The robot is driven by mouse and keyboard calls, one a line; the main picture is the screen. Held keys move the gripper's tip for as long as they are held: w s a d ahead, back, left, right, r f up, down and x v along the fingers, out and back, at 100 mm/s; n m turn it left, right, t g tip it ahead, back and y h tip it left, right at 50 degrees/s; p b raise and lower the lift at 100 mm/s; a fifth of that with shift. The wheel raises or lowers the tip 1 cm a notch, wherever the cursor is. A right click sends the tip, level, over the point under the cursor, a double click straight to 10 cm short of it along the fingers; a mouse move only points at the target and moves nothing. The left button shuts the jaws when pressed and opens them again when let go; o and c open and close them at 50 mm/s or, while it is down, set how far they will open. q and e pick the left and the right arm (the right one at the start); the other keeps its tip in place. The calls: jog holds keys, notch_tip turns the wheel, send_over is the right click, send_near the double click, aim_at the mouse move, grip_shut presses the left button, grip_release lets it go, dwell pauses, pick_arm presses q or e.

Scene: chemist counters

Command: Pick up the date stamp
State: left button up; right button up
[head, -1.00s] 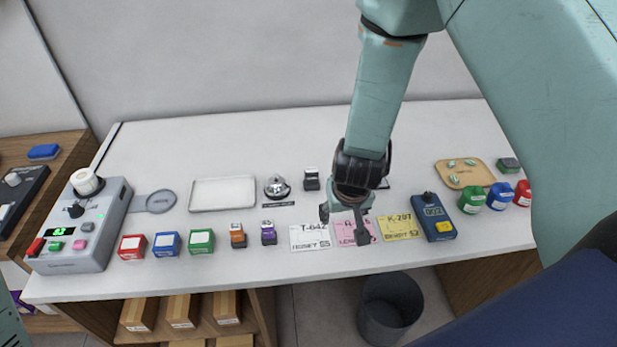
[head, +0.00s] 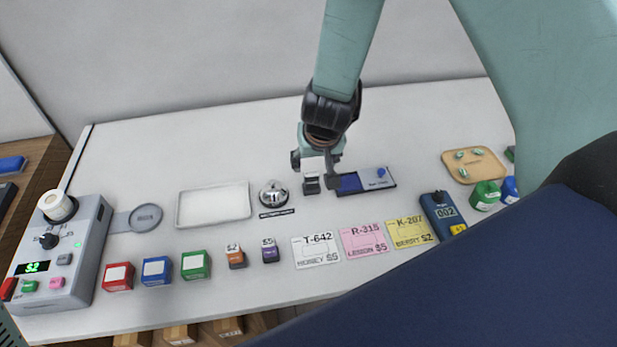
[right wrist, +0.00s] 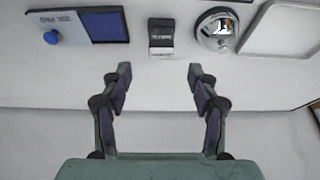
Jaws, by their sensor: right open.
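The date stamp (head: 311,186) looks like a small black block with a pale top. It stands upright on the white counter between the bell and the ink pad. My right gripper (head: 315,171) is open and empty, its fingers hanging over the stamp and partly covering its surroundings in the head view. In the right wrist view, the stamp (right wrist: 161,38) lies ahead of the gap between the open fingertips (right wrist: 160,73), roughly centred and apart from them. My left gripper is not in view.
The bell (head: 273,193) stands close left of the stamp, and the blue ink pad (head: 377,178) lies close right. A white tray (head: 213,204) is further left. Small coloured blocks and several price cards (head: 317,250) line the front. The back strip of the counter is clear.

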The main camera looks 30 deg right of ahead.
aim_at(312, 174)
jog(key=x, duration=0.2)
jog(key=b+x, duration=0.1)
jog(key=x, duration=0.1)
jog(key=shift+s+d+f, duration=0.15)
jog(key=shift+f, duration=0.15)
jog(key=x, duration=0.3)
jog(key=shift+a, duration=0.45)
jog(key=shift+d, duration=0.35)
jog(key=shift+c, duration=1.1)
jog(key=shift+a, duration=0.3)
jog(key=c, duration=0.6)
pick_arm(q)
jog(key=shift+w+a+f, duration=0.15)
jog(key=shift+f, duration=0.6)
pick_arm(e)
jog(key=shift+d, duration=0.2)
grip_shut()
